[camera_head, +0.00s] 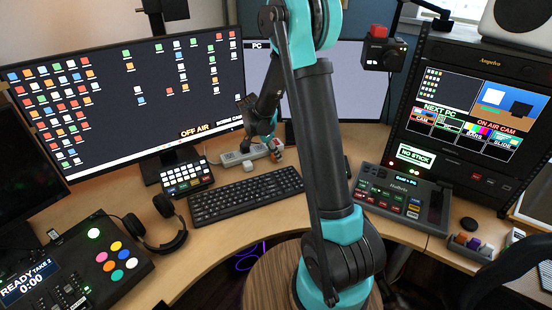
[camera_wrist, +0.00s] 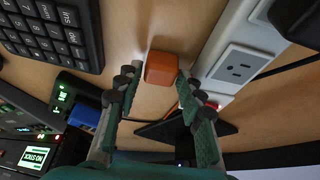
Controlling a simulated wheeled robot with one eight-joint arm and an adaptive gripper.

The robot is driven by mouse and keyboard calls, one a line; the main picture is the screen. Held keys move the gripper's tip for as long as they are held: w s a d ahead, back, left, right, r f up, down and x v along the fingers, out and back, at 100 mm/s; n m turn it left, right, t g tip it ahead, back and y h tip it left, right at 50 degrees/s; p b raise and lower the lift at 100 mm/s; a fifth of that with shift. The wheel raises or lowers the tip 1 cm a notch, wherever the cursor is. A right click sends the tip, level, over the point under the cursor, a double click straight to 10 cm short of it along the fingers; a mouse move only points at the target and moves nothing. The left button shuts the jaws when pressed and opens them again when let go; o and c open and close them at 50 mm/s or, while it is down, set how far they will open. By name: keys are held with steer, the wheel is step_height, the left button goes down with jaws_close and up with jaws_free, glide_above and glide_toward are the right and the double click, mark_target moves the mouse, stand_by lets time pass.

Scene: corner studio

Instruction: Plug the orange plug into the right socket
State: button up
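In the wrist view the orange plug (camera_wrist: 161,67) lies between the fingertips of my gripper (camera_wrist: 160,76). The fingers appear closed on its two sides. The plug is beside the white power strip (camera_wrist: 213,62), apart from its sockets. One strip socket (camera_wrist: 240,66) faces up and looks empty; another socket (camera_wrist: 262,14) is cut off at the picture's edge, close to a dark object. In the head view my gripper (camera_head: 268,146) is low over the desk, at the right end of the strip (camera_head: 231,158). My arm hides part of that area.
A black keyboard (camera_head: 245,194) lies in front of the strip. A button pad (camera_head: 187,178) is to its left, a switcher panel (camera_head: 405,200) to its right. Monitors stand behind. A blue object (camera_wrist: 85,114) and a dark cable (camera_wrist: 285,67) show in the wrist view.

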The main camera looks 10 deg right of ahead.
steer(key=c, duration=0.7)
steer(key=shift+r, duration=0.15)
step_height(320, 180, up, 20)
steer(key=shift+f, duration=0.2)
